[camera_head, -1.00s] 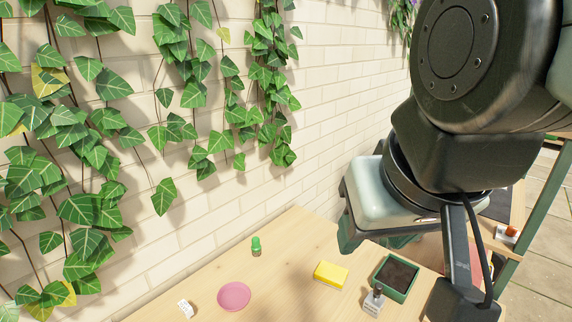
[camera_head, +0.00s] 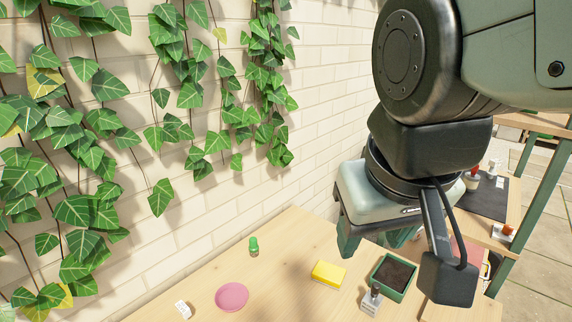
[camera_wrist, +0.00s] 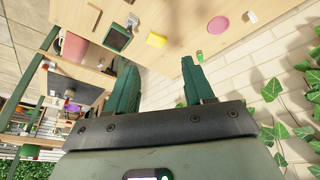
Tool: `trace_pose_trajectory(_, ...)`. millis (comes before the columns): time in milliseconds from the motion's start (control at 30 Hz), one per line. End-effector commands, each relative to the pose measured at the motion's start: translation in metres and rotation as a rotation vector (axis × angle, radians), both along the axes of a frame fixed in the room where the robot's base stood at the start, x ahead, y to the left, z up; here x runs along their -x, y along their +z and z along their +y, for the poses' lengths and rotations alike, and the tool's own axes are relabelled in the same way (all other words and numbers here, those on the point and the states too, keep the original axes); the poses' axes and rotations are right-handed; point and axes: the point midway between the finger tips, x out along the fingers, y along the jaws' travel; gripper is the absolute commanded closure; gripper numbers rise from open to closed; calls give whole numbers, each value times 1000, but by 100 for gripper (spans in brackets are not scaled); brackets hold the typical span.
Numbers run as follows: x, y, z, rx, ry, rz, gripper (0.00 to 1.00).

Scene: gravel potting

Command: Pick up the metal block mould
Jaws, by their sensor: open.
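The metal block mould (camera_head: 371,302) is a small silver block with a dark upright handle. It stands on the wooden table in front of a green tray of dark soil (camera_head: 392,275). In the wrist view the mould (camera_wrist: 132,20) shows small near the top, beside the tray (camera_wrist: 118,37). My gripper (camera_head: 374,246) is in the air above the table, beyond the mould in the head view. In the wrist view its two green fingers (camera_wrist: 160,65) are apart with nothing between them.
A yellow sponge (camera_head: 328,273), a pink saucer (camera_head: 232,297), a green-topped bottle (camera_head: 254,246) and a white tag (camera_head: 183,309) are on the table (camera_head: 285,252). A brick wall with ivy (camera_head: 70,150) borders the table. A shelf with a dark mat (camera_head: 488,200) is at right.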

Motion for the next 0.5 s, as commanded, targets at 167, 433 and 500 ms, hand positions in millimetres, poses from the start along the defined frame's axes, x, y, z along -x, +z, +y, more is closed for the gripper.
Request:
trace_pose_trajectory(167,-29,-37,-14,173,87,247,48)
trace_pose_trajectory(433,-73,-98,-35,495,254,583,48)
trace_pose_trajectory(500,-84,-115,-40,587,305,662,48)
